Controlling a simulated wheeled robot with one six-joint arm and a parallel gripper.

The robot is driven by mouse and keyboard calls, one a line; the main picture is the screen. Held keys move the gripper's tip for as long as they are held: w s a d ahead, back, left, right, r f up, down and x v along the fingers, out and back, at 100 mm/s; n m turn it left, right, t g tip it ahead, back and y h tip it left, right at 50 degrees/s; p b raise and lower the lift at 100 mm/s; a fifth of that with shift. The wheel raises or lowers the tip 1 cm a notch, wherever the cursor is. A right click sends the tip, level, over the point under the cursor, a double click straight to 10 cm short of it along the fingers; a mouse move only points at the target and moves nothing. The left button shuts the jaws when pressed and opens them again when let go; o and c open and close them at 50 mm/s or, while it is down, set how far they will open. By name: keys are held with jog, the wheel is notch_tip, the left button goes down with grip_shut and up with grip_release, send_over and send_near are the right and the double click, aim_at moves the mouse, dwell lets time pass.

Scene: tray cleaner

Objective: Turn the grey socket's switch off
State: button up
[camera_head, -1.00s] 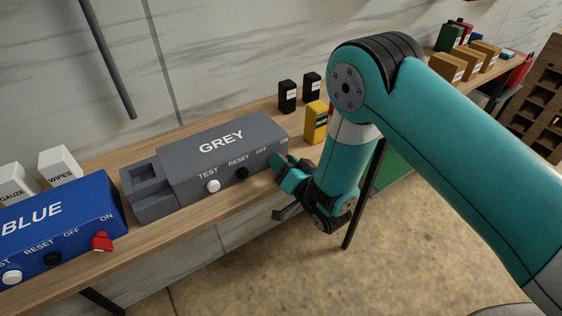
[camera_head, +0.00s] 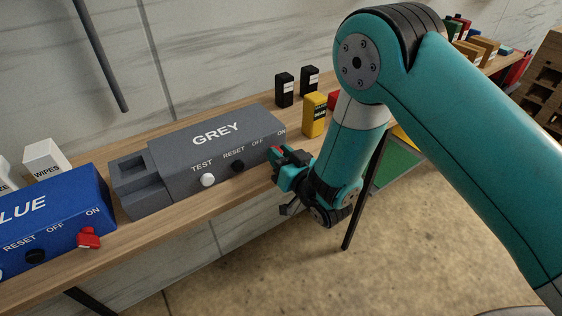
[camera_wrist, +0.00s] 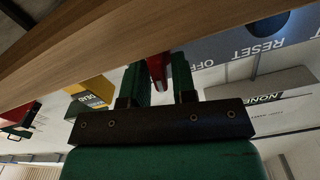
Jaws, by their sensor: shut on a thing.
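The grey socket box (camera_head: 215,140), labelled GREY, lies on the wooden shelf, with TEST, RESET, OFF and ON lettered along its front edge. Its red switch (camera_head: 277,149) is at the right end, below the ON label and mostly covered by my gripper (camera_head: 279,163). In the wrist view the red switch (camera_wrist: 158,70) sits between the two green fingers of my gripper (camera_wrist: 163,80), which is shut on it. There the OFF lettering is just right of the switch; the ON lettering is hidden.
The blue box (camera_head: 50,225) with its own red switch (camera_head: 88,238) is to the left. A yellow box (camera_head: 314,118) and black boxes (camera_head: 285,88) stand behind the grey box's right end. The shelf's front edge (camera_head: 215,208) is below my gripper; open floor lies in front.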

jog(key=n+b, duration=0.3)
jog(key=b, duration=0.1)
jog(key=n+b, duration=0.1)
jog(key=n, duration=0.1)
jog(key=shift+s+a+f+n+b, duration=0.1)
jog(key=shift+f+n+b, duration=0.2)
jog(key=shift+f+b, duration=0.1)
jog(key=n+b, duration=0.4)
jog(key=shift+s+r, duration=0.1)
jog(key=shift+r, duration=0.05)
jog(key=shift+a, duration=0.1)
jog(key=o, duration=0.7)
jog(key=shift+r, duration=0.1)
jog(key=shift+s, duration=0.1)
